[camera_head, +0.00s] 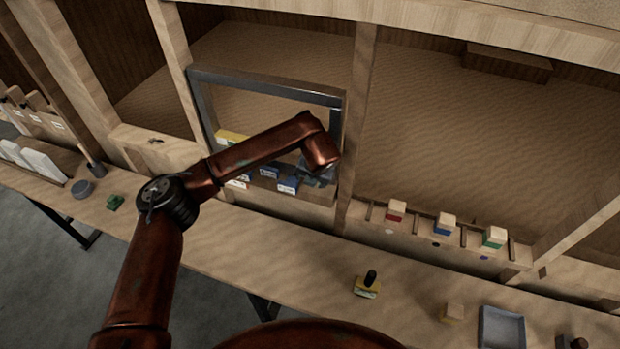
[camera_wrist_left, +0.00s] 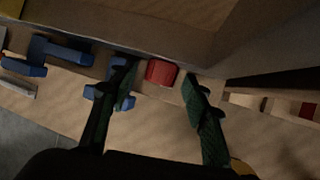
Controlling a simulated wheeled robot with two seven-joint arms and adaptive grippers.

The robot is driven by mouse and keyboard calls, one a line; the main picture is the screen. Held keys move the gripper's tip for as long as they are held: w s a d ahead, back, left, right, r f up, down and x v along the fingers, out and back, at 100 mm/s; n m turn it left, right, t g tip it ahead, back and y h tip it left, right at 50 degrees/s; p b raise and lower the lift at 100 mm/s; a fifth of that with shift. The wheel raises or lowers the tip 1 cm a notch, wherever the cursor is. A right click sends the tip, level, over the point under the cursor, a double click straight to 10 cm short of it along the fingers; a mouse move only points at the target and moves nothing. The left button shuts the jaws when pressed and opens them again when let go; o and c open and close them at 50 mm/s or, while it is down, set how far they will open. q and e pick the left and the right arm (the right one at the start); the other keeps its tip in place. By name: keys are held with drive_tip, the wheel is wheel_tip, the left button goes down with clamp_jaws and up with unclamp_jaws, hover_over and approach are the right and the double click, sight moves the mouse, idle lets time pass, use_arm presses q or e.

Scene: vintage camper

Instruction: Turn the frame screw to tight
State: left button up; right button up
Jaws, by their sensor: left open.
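My left gripper (camera_wrist_left: 157,78) is open, with one dark finger on each side of the knob. I cannot tell whether either finger touches it. In the head view the grey metal frame (camera_head: 270,80) stands in the wooden opening. My left gripper (camera_head: 318,172) is mostly hidden behind my arm's end at the frame's lower right, and the knob is hidden there. My right gripper is not in view.
Blue clamp-like pieces (camera_head: 288,185) line the frame's lower edge, close to my left finger. Red, blue and green-marked blocks (camera_head: 442,226) stand on a ledge to the right. A black-knobbed yellow piece (camera_head: 367,285) and a grey tray (camera_head: 501,328) are on the counter.

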use_arm(q)
drive_tip(key=v, duration=1.2)
